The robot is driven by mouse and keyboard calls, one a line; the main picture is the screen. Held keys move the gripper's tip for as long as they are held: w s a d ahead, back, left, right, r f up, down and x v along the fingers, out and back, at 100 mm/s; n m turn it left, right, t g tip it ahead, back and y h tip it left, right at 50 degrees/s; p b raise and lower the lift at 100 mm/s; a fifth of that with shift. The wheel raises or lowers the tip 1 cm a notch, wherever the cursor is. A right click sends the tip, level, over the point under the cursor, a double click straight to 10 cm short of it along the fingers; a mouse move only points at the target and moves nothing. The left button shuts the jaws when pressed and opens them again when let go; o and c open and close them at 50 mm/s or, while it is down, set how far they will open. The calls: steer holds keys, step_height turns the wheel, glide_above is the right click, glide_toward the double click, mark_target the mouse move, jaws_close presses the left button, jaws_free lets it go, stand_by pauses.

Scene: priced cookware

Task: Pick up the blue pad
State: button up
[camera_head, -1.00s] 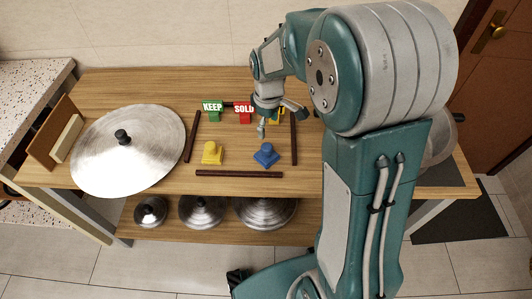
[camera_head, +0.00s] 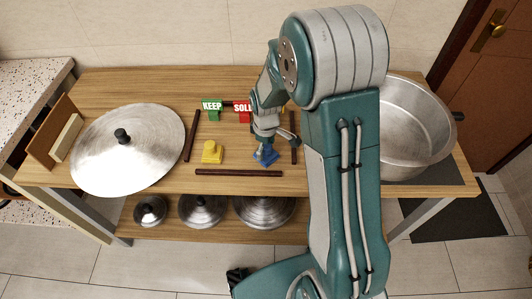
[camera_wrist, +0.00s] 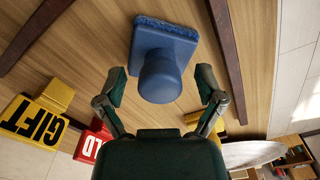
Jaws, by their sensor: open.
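The blue pad (camera_head: 264,157) lies on the wooden table, partly hidden by my gripper in the head view. In the wrist view the blue pad (camera_wrist: 161,60) shows a square base and a round knob. My gripper (camera_wrist: 162,88) is open, with one finger on each side of the knob. The fingers look apart from the knob. In the head view my gripper (camera_head: 266,146) is right above the pad.
A yellow pad (camera_head: 212,152) sits to the left. Dark brown strips (camera_head: 239,173) frame the area. Green KEEP (camera_head: 212,110) and red SOLD (camera_head: 242,112) signs stand behind, and a yellow GIFT sign (camera_wrist: 36,120) too. A large lid (camera_head: 128,150) is left, a big pot (camera_head: 415,130) right.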

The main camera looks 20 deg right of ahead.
jaws_close()
steer(key=shift+r, duration=0.3)
steer(key=r, duration=0.3)
steer(key=shift+s+r, duration=0.3)
steer(key=shift+s, duration=0.05)
steer(key=s+r, duration=0.9)
steer(key=s, duration=0.4)
steer(key=shift+s, duration=0.2)
